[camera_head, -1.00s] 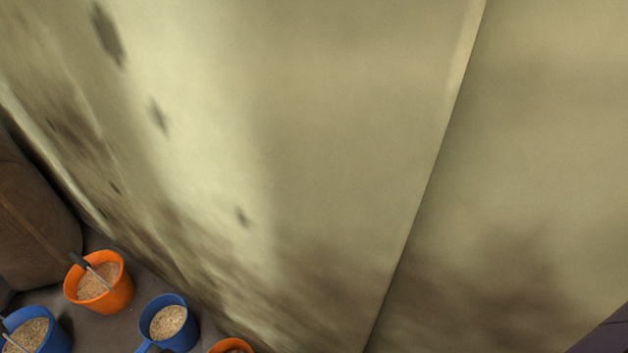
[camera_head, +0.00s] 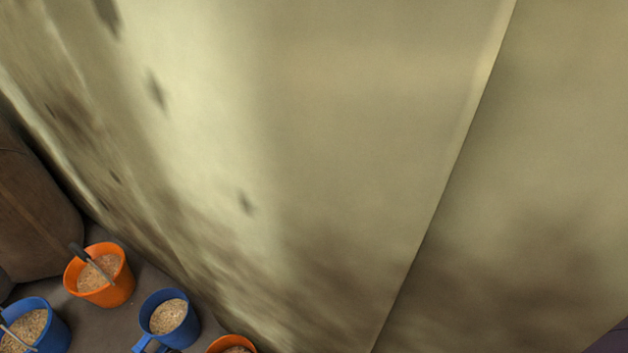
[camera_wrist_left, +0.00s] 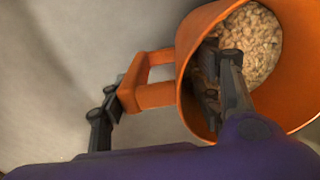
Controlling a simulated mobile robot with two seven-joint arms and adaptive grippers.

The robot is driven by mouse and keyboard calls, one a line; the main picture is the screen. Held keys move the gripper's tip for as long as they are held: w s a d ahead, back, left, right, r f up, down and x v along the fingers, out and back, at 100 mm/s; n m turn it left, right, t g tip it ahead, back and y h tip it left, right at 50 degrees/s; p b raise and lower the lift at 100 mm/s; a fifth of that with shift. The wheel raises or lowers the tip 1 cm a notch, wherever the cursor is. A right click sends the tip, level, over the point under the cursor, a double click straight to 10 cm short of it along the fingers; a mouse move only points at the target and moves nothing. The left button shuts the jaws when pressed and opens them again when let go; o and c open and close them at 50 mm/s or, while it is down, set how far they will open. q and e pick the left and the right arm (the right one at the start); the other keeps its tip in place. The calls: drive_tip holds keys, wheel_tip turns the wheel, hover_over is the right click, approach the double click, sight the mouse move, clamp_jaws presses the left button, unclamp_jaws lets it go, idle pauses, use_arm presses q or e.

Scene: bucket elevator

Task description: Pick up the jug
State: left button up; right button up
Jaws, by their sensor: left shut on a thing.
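In the left wrist view an orange jug (camera_wrist_left: 298,70) with a squared side handle (camera_wrist_left: 150,94) holds pale grain. My left gripper (camera_wrist_left: 166,82) is shut on it, with one finger inside the jug and the other on the outer side of the handle. The jug's base is hidden. In the head view the rim of an orange vessel (camera_head: 230,345) is cut off by the bottom edge. I cannot tell whether it is the same jug. Neither gripper can be made out in the head view.
A blue jug (camera_head: 168,322), an orange bucket (camera_head: 103,278) and a blue bucket (camera_head: 38,325), all with grain, stand on the grey floor at the lower left. A brown sack (camera_head: 32,210) lies at the left edge. A large stained, pale metal wall (camera_head: 330,150) fills most of the view.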

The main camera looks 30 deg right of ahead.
use_arm(q)
drive_tip(key=shift+a, duration=0.1)
clamp_jaws()
use_arm(e)
drive_tip(key=shift+w, duration=0.1)
use_arm(q)
drive_tip(key=shift+r+p, duration=0.35)
drive_tip(key=shift+r, duration=0.2)
wheel_tip(320, 180, up, 2)
drive_tip(key=shift+r+p, duration=0.25)
drive_tip(key=shift+p, duration=0.35)
drive_tip(key=s+d+r+p, duration=0.2)
drive_tip(key=s+r+p, duration=0.6)
drive_tip(key=s, duration=0.5)
drive_tip(key=shift+s+d+r, duration=0.25)
drive_tip(key=shift+s+r, duration=0.15)
drive_tip(key=shift+r, duration=0.3)
use_arm(e)
wheel_tip(320, 180, up, 9)
drive_tip(key=shift+s+r+m+t, duration=0.2)
drive_tip(key=shift+s+m+t, duration=0.1)
drive_tip(key=shift+s+m, duration=0.1)
drive_tip(key=shift+a, duration=0.1)
